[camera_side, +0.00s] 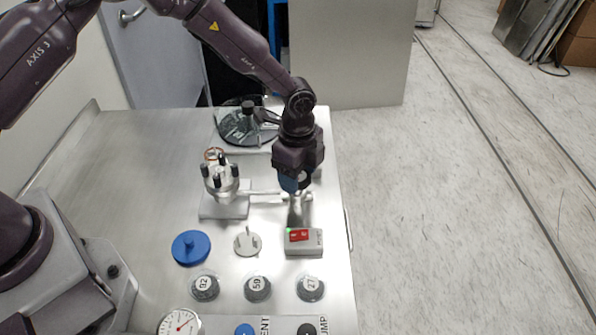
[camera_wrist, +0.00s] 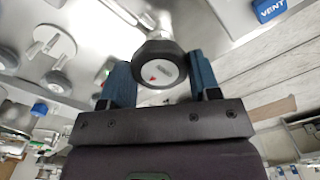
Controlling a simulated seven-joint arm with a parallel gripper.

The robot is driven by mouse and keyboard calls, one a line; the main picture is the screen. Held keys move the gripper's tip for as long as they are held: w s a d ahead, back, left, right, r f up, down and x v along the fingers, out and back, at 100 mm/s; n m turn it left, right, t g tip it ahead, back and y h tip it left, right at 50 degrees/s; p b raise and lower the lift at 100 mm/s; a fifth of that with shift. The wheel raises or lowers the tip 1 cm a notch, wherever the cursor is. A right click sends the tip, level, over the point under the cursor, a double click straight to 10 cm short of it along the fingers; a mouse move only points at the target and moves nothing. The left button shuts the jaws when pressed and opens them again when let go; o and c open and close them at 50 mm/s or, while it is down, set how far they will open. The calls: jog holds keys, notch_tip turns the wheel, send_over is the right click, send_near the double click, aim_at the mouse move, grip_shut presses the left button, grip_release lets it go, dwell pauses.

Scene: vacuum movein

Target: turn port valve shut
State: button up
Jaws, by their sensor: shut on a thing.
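The port valve's knob (camera_wrist: 157,65) is black and many-sided, with a pale round face and a small red mark. It fills the space between the blue fingers of my gripper (camera_wrist: 160,76) in the wrist view, and the gripper is shut on it. In the side view my gripper (camera_side: 292,184) points down at the end of the thin metal pipe (camera_side: 262,193). It hides most of the knob there. The pipe runs left to a silver chamber (camera_side: 222,183) with several black-topped posts.
A grey box with a red switch (camera_side: 303,241) stands just in front of my gripper. A blue lid (camera_side: 191,248), a grey disc (camera_side: 247,242) and a row of numbered dark jars (camera_side: 257,288) lie nearer. A round dark glass-like plate (camera_side: 235,128) is behind. The table's right edge is close.

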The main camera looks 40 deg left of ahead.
jog(key=o, duration=0.9)
notch_tip(320, 180, up, 13)
jog(key=s+a+r+n+t, duration=0.2)
jog(key=s+r+n, duration=0.3)
jog(key=s, duration=0.3)
jog(key=s+a+r+n+t, duration=0.1)
jog(key=s+a+r+n, duration=0.4)
jog(key=s, duration=0.4)
jog(key=s+a+r+n+t, duration=0.2)
jog(key=s+a+r+n, duration=0.1)
jog(key=s+r+n, duration=0.3)
jog(key=shift+s+a+r+t, duration=0.15)
jog(key=shift+s+a, duration=0.05)
jog(key=shift+s, duration=0.5)
jog(key=shift+s+a+r+t, duration=0.15)
jog(key=shift+s, duration=0.5)
